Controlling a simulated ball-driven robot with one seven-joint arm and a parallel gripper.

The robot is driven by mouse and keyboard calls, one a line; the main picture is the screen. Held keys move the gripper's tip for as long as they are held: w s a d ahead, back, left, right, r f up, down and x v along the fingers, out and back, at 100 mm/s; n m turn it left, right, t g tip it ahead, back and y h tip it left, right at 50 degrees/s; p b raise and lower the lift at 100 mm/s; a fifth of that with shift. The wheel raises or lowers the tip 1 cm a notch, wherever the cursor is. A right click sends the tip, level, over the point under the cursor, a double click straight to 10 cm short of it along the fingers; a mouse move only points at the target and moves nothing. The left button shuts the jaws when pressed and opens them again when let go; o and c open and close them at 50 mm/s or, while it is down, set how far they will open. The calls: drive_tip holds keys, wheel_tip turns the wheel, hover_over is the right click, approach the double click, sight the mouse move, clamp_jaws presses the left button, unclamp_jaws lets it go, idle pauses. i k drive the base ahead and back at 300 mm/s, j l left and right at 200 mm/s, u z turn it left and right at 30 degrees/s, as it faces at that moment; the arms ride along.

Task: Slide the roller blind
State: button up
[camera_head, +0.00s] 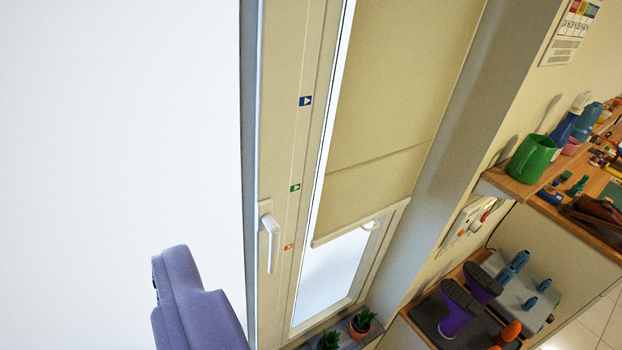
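The cream roller blind (390,105) hangs over the window at the centre and covers most of its glass. Its bottom bar (345,229) is close to the level of the small orange marker (288,247) on the frame. A small pale pull (370,226) shows at the bar's right part. Bright bare glass (330,270) shows below it. A purple-grey part of my gripper (195,305) shows at the lower left, apart from the blind. Its fingertips cannot be told apart, so its opening is unclear.
The window frame carries a white handle (270,242), a green marker (295,188) and a blue marker (306,101). Potted plants (362,322) stand on the sill below. At right are a shelf (510,188) with a green jug (533,158), and purple boots (460,305) lower down.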

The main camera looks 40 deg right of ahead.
sight(352, 197)
drive_tip(key=z, duration=0.5)
drive_tip(key=i+l+z, duration=0.15)
drive_tip(key=z, duration=0.25)
drive_tip(key=i+z, duration=0.2)
drive_tip(key=z, duration=0.2)
drive_tip(key=i+l+z, duration=0.1)
drive_tip(key=z, duration=0.25)
drive_tip(key=i, duration=0.1)
